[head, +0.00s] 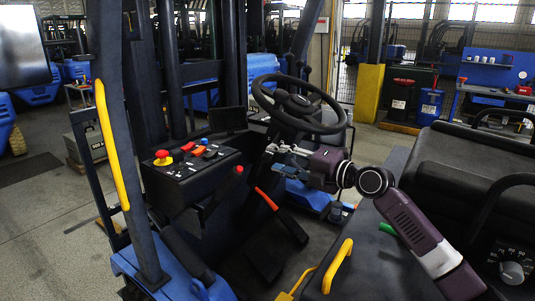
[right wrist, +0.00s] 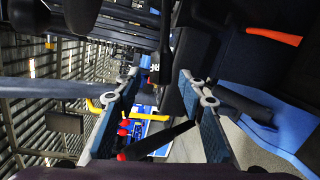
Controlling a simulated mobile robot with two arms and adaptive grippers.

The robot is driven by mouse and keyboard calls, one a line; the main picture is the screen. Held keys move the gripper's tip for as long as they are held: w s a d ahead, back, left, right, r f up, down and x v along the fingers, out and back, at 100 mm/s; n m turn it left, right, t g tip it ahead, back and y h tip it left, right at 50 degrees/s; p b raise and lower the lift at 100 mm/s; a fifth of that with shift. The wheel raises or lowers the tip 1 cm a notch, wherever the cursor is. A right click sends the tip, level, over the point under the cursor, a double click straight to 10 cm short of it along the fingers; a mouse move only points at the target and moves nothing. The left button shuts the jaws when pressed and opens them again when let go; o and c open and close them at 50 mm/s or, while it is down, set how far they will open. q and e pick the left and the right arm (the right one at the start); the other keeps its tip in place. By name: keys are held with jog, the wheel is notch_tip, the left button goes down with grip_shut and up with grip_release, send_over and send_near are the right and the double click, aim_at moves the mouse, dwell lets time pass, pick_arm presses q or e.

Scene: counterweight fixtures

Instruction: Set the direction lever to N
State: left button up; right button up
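A black lever with a red knob (head: 238,170) stands tilted beside the control console. In the right wrist view a red-tipped black lever (right wrist: 160,141) shows beyond and between the fingers. No F, N or R marks are readable, so I cannot tell whether it is the direction lever or how it is set. My right gripper (head: 278,159) is just below the steering wheel, pointing left toward the console. In the right wrist view (right wrist: 157,112) its two fingers stand wide apart, with nothing held. My left gripper is not in view.
The steering wheel (head: 299,104) is just above the right gripper. The console (head: 190,180) carries a red mushroom button (head: 162,155) and small coloured controls. An orange-red handle (head: 266,198) is below the gripper. A dark seat (head: 455,165) and a yellow grab handle (head: 338,266) are nearby.

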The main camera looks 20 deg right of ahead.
aim_at(271, 157)
jog(key=p+x, duration=0.1)
jog(key=x, duration=0.3)
jog(key=shift+f, duration=0.1)
jog(key=shift+w+f, duration=0.2)
jog(key=shift+w, duration=0.15)
jog(key=shift+s+a+r, duration=0.1)
jog(key=shift+a, duration=0.05)
jog(key=c, duration=0.6)
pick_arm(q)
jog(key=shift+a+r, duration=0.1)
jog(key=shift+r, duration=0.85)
pick_arm(e)
grip_shut()
